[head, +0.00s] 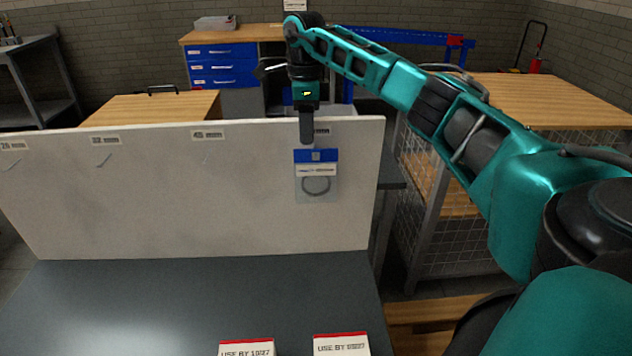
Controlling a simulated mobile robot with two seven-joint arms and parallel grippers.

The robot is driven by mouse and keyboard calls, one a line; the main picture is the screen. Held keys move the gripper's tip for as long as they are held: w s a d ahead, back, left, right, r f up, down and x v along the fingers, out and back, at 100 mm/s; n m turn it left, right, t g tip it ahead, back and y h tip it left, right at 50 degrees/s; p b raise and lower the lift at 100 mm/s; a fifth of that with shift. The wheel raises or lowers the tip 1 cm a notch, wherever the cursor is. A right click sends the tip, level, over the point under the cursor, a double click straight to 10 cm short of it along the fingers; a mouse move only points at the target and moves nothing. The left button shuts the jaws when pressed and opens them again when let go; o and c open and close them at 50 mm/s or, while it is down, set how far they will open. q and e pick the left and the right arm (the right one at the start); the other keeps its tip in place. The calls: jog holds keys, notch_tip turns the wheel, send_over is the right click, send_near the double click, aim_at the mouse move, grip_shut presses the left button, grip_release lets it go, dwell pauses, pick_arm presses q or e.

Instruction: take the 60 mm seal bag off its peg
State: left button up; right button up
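The seal bag (316,187) is a clear bag with a blue and white header and a dark ring inside. It hangs on the white peg board (190,215) near the right end, below a label (322,131) that is partly hidden by my gripper. My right gripper (306,140) points down just above the bag's header, at its left half. The fingers show as one narrow dark shape, so their opening cannot be told. I cannot tell whether they touch the bag. The bag's peg is not clearly visible. My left gripper is not in view.
Other labelled places on the board, with thin pegs (104,160), hold no bags. A dark grey table (200,300) lies in front, mostly bare. Two "USE BY" cards (246,348) (341,345) are at its near edge. A wire-mesh wooden bench (550,95) stands at right.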

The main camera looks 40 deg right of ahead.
send_over(316, 177)
jog(key=w, duration=0.2)
jog(key=f, duration=0.3)
jog(key=a+f, duration=0.1)
jog(key=f, duration=0.1)
jog(key=shift+s+f, duration=0.1)
jog(key=shift+f, duration=0.1)
grip_shut()
